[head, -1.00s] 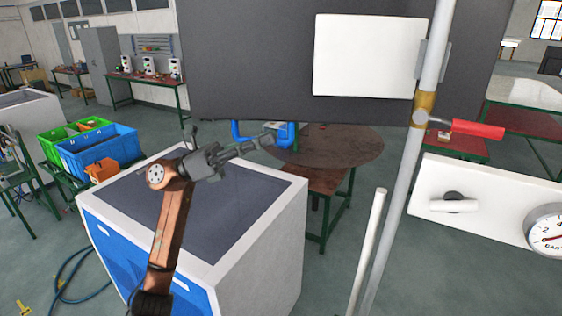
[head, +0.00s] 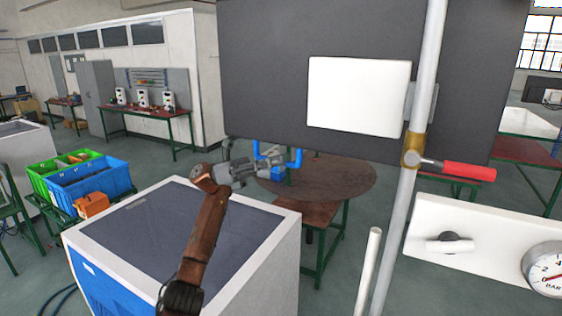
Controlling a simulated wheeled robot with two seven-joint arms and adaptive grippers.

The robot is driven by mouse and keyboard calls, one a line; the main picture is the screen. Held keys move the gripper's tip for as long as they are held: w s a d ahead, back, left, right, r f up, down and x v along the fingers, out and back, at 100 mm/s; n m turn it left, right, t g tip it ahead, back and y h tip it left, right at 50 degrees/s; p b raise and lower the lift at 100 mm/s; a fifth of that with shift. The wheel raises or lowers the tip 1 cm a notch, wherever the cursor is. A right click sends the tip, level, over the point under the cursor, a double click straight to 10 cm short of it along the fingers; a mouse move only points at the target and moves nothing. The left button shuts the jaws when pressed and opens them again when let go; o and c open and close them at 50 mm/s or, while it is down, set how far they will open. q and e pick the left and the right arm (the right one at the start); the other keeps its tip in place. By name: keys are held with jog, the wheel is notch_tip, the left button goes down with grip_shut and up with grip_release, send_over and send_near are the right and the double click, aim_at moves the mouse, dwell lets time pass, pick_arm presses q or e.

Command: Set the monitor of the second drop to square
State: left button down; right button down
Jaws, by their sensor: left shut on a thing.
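A pale upright pipe (head: 407,207) carries a brass valve (head: 413,151) with a red lever (head: 467,171). The lever points right, crosswise to the pipe and slightly down. My left gripper (head: 279,164) reaches right over the blue and white cabinet, well left of the lever. It is shut at a blue bent tube piece (head: 296,158) below the dark panel. The fingertips overlap the tube, so the exact contact is hard to see. I cannot tell which part is the monitor of the second drop. My right gripper is out of view.
A large dark panel (head: 275,78) with a white plate (head: 358,96) stands behind the pipe. A white board (head: 425,216) with a knob and a gauge (head: 545,268) is at right. The cabinet (head: 250,287) fills the lower left. A round table (head: 335,180) stands behind.

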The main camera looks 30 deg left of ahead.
pick_arm(q)
jog(key=shift+w+r, duration=0.1)
jog(key=c, duration=2)
grip_release()
jog(key=shift+w, duration=0.25)
jog(key=shift+o, duration=0.2)
jog(key=shift+s, duration=0.2)
jog(key=shift+a+f, duration=0.3)
jog(key=shift+a, duration=0.1)
jog(key=v, duration=1.1)
jog(key=shift+a, duration=0.2)
jog(key=shift+s, duration=0.1)
